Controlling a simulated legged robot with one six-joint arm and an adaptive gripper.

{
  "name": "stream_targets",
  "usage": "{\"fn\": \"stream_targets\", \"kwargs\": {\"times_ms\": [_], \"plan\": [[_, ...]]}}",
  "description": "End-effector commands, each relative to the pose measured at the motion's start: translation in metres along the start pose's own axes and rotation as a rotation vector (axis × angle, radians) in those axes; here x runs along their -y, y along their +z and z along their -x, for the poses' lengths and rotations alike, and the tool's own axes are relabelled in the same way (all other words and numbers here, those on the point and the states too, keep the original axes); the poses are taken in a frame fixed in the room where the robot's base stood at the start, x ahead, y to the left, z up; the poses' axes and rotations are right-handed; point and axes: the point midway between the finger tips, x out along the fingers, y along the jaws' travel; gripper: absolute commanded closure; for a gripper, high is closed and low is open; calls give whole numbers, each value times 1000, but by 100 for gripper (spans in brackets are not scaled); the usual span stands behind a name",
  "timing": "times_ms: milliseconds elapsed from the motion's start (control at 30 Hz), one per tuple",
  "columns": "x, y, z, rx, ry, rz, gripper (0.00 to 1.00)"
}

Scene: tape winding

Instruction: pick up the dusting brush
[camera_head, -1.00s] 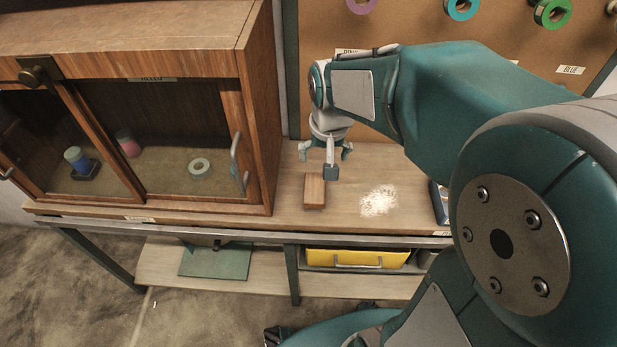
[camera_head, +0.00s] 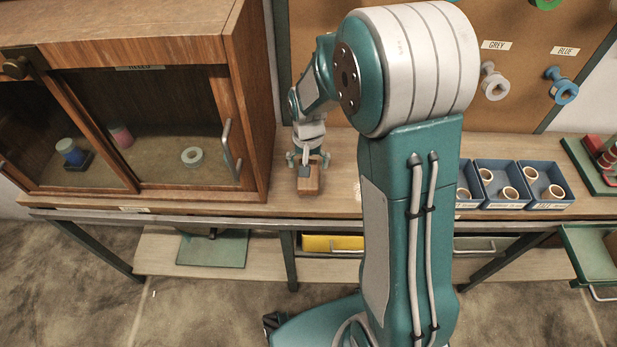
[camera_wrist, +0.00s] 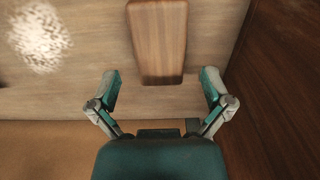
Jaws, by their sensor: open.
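The dusting brush shows as a brown wooden block (camera_wrist: 158,40) lying on the bench top in the wrist view. In the head view the brush (camera_head: 310,183) is partly hidden behind my gripper (camera_head: 306,160). My gripper is open and empty. In the wrist view its two fingers (camera_wrist: 160,92) are spread wider than the brush, one toward each side, and the brush's near end lies just beyond the fingertips. I cannot tell the exact height of the gripper over the bench. No bristles are visible.
A wooden cabinet (camera_head: 245,100) with glass doors stands close on the left. A patch of white powder (camera_wrist: 38,36) lies on the bench top (camera_wrist: 85,75). Blue bins (camera_head: 500,180) with rings stand to the right. A pegboard (camera_head: 520,75) with spools is behind.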

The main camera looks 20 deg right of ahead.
Motion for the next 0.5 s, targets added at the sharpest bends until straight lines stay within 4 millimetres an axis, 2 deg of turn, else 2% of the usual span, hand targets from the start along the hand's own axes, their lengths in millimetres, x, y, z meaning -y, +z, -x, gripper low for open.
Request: {"fn": "stream_targets", "kwargs": {"times_ms": [300,500], "plan": [[-1,-2,-42,4,1,1,0],[-1,-2,-54,0,0,1,0]]}}
